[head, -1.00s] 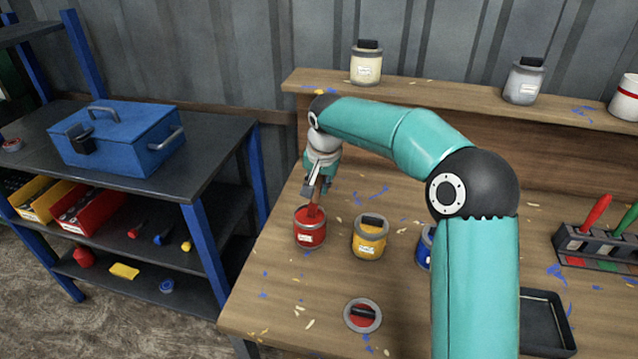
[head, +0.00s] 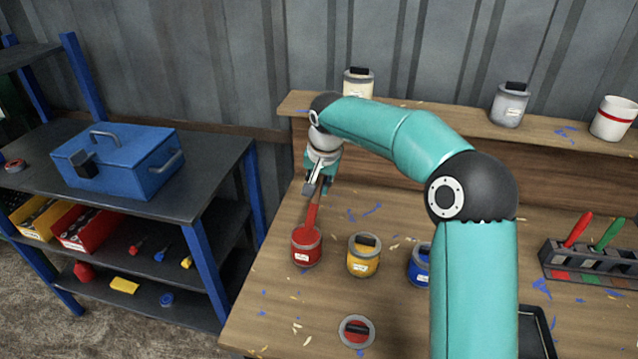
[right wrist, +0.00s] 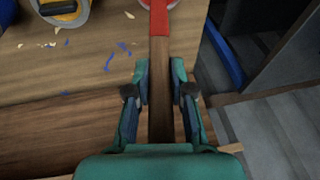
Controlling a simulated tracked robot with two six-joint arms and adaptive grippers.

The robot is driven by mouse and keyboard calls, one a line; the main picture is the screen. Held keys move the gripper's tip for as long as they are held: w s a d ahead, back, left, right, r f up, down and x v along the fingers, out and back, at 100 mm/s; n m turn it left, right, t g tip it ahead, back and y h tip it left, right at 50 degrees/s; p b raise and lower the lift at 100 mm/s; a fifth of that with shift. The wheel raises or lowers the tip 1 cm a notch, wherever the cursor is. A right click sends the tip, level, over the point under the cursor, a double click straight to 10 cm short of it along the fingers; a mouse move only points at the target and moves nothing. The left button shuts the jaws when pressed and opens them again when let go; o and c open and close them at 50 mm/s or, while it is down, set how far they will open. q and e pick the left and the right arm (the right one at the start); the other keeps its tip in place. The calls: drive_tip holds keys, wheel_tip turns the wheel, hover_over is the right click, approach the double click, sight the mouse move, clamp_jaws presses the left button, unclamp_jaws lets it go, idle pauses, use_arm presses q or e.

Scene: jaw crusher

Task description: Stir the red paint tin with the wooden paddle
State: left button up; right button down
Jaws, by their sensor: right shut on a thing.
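The red paint tin (head: 306,252) stands open on the bench, left of the other tins. My right gripper (head: 319,190) is shut on the wooden paddle (right wrist: 159,85) and is above and slightly behind the tin. The paddle's lower part is coated red and shows in the head view (head: 312,214), reaching down to the tin's mouth. I cannot tell how deep its tip sits. In the right wrist view the bare wood runs between the two fingers (right wrist: 159,88). My left gripper is not in view.
A yellow tin (head: 363,262) and a blue tin (head: 420,266) stand to the right. A lid with a red top (head: 357,331) lies in front. A brush rack (head: 590,262) is at the right. A blue toolbox (head: 125,165) sits on the left shelf.

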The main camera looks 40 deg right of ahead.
idle(0.4)
wheel_tip(320, 180, up, 5)
drive_tip(key=p, duration=0.4)
idle(0.5)
